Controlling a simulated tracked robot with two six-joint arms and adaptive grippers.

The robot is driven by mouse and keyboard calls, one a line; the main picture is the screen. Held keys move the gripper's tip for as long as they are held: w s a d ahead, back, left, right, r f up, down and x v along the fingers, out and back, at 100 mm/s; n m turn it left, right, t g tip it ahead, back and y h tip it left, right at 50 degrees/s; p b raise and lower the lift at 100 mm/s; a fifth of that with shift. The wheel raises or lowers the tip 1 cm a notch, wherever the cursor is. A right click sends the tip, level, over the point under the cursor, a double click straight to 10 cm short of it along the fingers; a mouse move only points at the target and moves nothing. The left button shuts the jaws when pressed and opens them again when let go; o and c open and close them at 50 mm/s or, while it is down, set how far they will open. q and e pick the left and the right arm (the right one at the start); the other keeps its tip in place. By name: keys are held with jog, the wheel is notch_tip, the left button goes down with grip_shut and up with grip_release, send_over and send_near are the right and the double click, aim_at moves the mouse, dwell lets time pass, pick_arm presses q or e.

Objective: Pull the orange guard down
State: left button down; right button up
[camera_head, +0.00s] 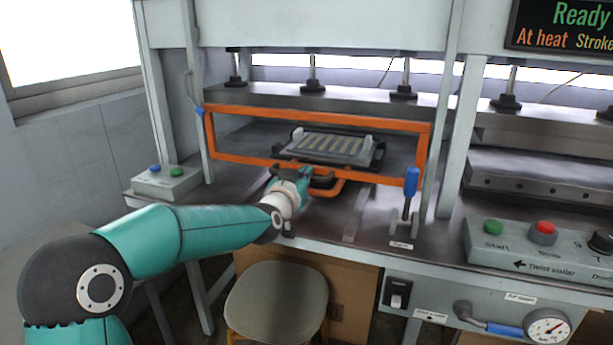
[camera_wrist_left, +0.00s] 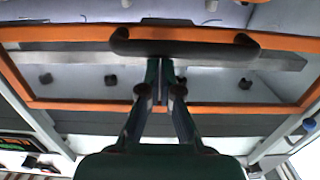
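The orange guard (camera_head: 318,117) is a rectangular frame standing in front of the press opening. In the left wrist view the dark handle (camera_wrist_left: 190,47) runs crosswise in front of the fingers. My left gripper (camera_head: 304,172) is at the lower bar, just left of the handle's middle. In the left wrist view its fingers (camera_wrist_left: 160,66) are together, with their tips at the handle's edge; whether they touch it I cannot tell. My right gripper is not in view.
Behind the guard lies a mould plate (camera_head: 335,146) with pale strips. A button box (camera_head: 165,181) is at the left, and a control panel (camera_head: 540,245) at the right. A stool (camera_head: 277,305) stands below the table edge.

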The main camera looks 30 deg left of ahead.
pick_arm(q)
jog(key=shift+d+f, duration=0.1)
jog(key=shift+f, duration=0.5)
notch_tip(320, 180, up, 5)
jog(key=p, duration=0.4)
jog(key=b+v, duration=0.1)
jog(key=v, duration=0.9)
jog(key=shift+s+b, duration=0.35)
jog(key=shift+b, duration=0.05)
